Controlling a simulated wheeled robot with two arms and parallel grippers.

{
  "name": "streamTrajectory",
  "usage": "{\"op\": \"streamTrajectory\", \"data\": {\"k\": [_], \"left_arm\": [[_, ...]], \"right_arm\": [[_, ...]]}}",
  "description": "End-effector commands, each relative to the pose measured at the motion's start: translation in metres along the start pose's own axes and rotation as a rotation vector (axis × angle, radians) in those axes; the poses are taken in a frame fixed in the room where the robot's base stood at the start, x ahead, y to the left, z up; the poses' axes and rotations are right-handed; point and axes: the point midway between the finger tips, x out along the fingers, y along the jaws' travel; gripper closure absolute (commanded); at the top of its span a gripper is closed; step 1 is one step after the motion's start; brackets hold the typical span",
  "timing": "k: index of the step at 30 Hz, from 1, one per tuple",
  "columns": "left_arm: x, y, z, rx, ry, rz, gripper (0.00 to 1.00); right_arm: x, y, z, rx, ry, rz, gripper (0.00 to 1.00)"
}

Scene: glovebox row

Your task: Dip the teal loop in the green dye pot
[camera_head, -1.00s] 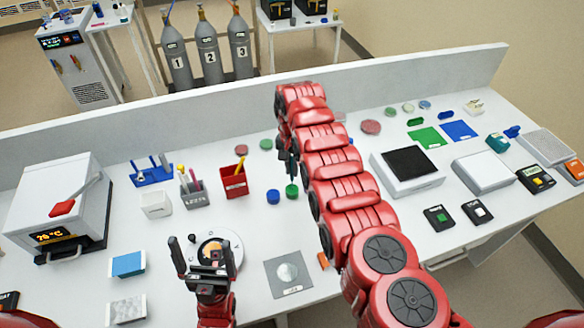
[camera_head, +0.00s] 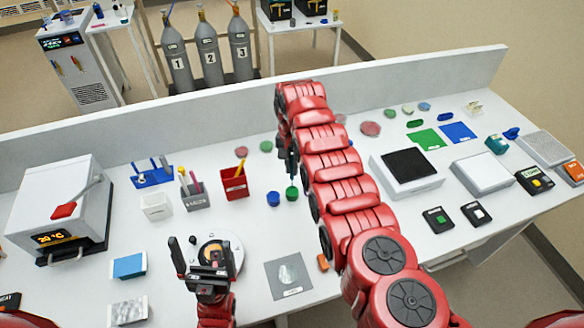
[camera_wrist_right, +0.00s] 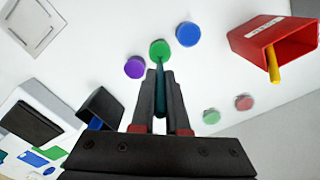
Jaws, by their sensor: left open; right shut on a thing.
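My right gripper (camera_wrist_right: 160,82) is shut on the teal loop (camera_wrist_right: 160,92), of which a thin teal shaft shows between the fingers. The loop's far end overlaps the near edge of the green dye pot (camera_wrist_right: 159,48) in the right wrist view; I cannot tell whether it is in the dye. The green pot also shows in the head view (camera_head: 292,193), just below the right gripper (camera_head: 292,172). A blue pot (camera_wrist_right: 188,34) and a purple pot (camera_wrist_right: 135,67) flank the green one. My left gripper (camera_head: 204,245) is open and empty, near a round white device (camera_head: 232,240).
A red holder (camera_head: 235,186) with a yellow item and a grey pen holder (camera_head: 194,200) stand left of the pots. A white box with a display (camera_head: 62,205) is further left. My right arm hides the bench's middle. A grey square plate (camera_head: 270,285) lies in front.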

Motion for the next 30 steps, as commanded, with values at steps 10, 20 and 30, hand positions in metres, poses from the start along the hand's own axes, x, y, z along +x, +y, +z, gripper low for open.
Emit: {"op": "streamTrajectory", "data": {"k": [10, 20, 30], "left_arm": [[0.013, -0.001, -0.002, 0.0, 0.0, 0.0, 0.0], [0.01, -0.001, -0.002, 0.0, 0.0, 0.0, 0.0], [0.01, -0.001, -0.002, 0.0, 0.0, 0.0, 0.0]], "right_arm": [[-0.033, 0.0, 0.0, 0.0, 0.001, -0.001, 1.0], [-0.054, 0.0, 0.0, 0.0, 0.002, -0.001, 1.0], [-0.054, 0.0, 0.0, 0.0, 0.001, -0.001, 1.0]]}}
